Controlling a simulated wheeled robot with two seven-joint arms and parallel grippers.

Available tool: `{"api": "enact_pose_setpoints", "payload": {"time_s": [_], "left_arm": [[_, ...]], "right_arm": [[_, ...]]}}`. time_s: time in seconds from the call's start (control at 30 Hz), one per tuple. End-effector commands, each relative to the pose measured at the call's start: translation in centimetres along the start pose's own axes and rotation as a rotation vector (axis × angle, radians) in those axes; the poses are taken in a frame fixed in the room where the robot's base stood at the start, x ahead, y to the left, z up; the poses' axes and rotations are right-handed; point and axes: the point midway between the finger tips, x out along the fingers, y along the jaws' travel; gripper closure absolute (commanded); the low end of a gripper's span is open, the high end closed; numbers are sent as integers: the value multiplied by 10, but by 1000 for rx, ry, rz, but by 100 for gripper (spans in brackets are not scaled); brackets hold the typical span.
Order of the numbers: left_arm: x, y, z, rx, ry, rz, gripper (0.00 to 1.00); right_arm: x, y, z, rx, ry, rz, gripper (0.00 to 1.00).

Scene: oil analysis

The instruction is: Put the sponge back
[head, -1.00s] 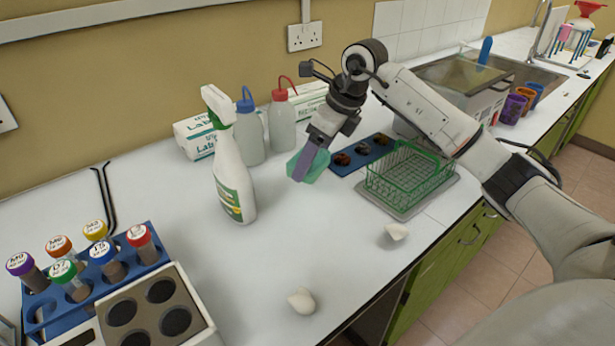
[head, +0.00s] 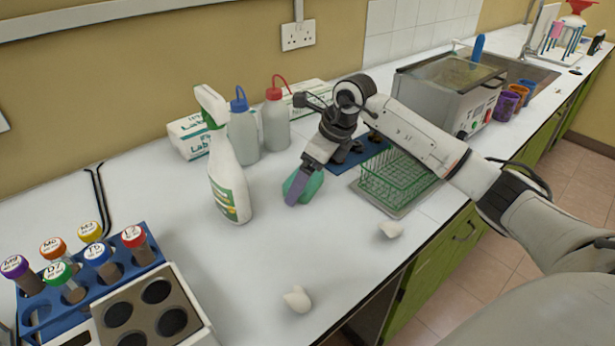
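The green sponge (head: 314,186) is in the middle of the white counter, right of the spray bottle (head: 230,180). My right gripper (head: 298,189), with a purple-grey finger on the near side, points down and is shut on the sponge. The finger hides part of the sponge. I cannot tell whether the sponge touches the counter or is just above it. A green wire basket (head: 398,178) stands on a grey tray (head: 395,209) to the right. My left gripper is not in view.
Two wash bottles (head: 243,137) (head: 276,125) and tissue boxes (head: 188,137) stand along the wall. A blue mat (head: 372,150) lies behind the basket. Crumpled white pieces (head: 390,229) (head: 297,299) lie near the front edge. A blue tube rack (head: 85,290) is at left.

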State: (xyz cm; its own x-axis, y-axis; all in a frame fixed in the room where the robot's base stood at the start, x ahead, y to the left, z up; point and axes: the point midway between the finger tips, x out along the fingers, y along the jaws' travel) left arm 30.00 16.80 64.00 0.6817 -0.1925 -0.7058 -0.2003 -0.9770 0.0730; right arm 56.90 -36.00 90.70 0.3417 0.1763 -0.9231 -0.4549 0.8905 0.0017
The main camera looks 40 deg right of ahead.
Motion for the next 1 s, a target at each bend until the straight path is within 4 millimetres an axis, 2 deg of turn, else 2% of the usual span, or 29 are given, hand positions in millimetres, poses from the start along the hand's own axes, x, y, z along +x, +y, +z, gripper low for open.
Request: {"api": "enact_pose_setpoints", "payload": {"time_s": [0.23, 0.37, 0.8, 1.0], "left_arm": [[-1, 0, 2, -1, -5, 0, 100], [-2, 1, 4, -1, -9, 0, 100], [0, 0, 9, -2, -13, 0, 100], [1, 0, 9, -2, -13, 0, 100]], "right_arm": [[-1, 0, 1, 0, 0, 0, 8], [-10, -1, 2, 0, -2, -2, 8], [-97, -1, 2, 0, -3, -4, 8], [-119, 0, 1, 0, -1, -1, 8]]}}
